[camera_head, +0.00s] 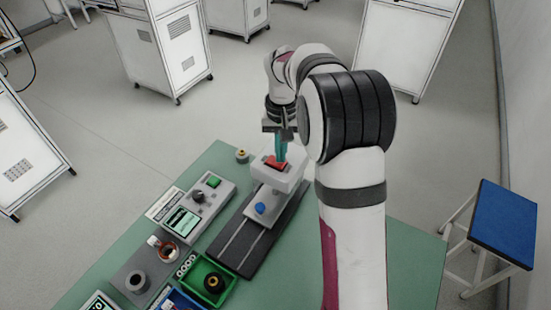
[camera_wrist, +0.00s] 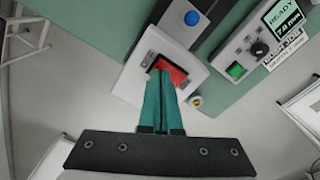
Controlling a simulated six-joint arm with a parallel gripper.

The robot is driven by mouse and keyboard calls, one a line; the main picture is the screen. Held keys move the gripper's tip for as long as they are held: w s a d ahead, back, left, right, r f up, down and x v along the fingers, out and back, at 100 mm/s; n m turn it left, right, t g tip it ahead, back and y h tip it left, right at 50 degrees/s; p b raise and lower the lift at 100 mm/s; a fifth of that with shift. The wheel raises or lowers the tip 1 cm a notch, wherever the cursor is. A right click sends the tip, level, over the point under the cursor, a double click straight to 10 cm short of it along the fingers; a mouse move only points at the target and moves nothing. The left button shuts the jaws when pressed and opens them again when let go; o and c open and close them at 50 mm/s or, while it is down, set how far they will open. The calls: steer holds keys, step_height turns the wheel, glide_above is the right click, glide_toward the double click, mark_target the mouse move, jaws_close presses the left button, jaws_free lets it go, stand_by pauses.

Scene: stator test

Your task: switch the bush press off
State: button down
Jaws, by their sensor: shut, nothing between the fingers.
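The bush press (camera_head: 262,175) is a light grey unit on a dark slotted base on the green bench. A red rocker switch (camera_head: 269,161) sits on its top, and a blue round button (camera_head: 260,208) sits lower at its front. My gripper (camera_head: 278,162) is shut and empty, with its teal fingers pointing down at the red switch. In the wrist view the fingertips (camera_wrist: 163,71) overlap the red switch (camera_wrist: 180,76) and hide part of it. I cannot tell whether they touch it. The blue button (camera_wrist: 192,18) is clear of the fingers.
A tester box (camera_head: 183,222) with a green button, black knob and "READY" display stands left of the press. A small brass-coloured part (camera_head: 242,156) stands behind it. A green bin (camera_head: 207,281) and copper-wound part (camera_head: 167,248) are at front left. A blue-topped stool (camera_head: 490,222) stands right.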

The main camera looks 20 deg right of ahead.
steer(key=shift+f, duration=0.3)
steer(key=shift+r, duration=3.5)
steer(key=s+a+r+m, duration=0.1)
steer(key=s+a+r, duration=0.1)
steer(key=s, duration=0.4)
steer(key=s+a+r, duration=0.2)
steer(key=s, duration=0.5)
steer(key=s+a+f+y, duration=0.1)
steer(key=s+f, duration=0.1)
steer(key=s, duration=0.7)
steer(key=s+a+f+m, duration=0.1)
steer(key=s+a+f, duration=0.1)
steer(key=s, duration=0.7)
steer(key=shift+s+a+f+m+y, duration=0.3)
steer(key=shift+s+f+y, duration=0.1)
steer(key=shift+f, duration=0.25)
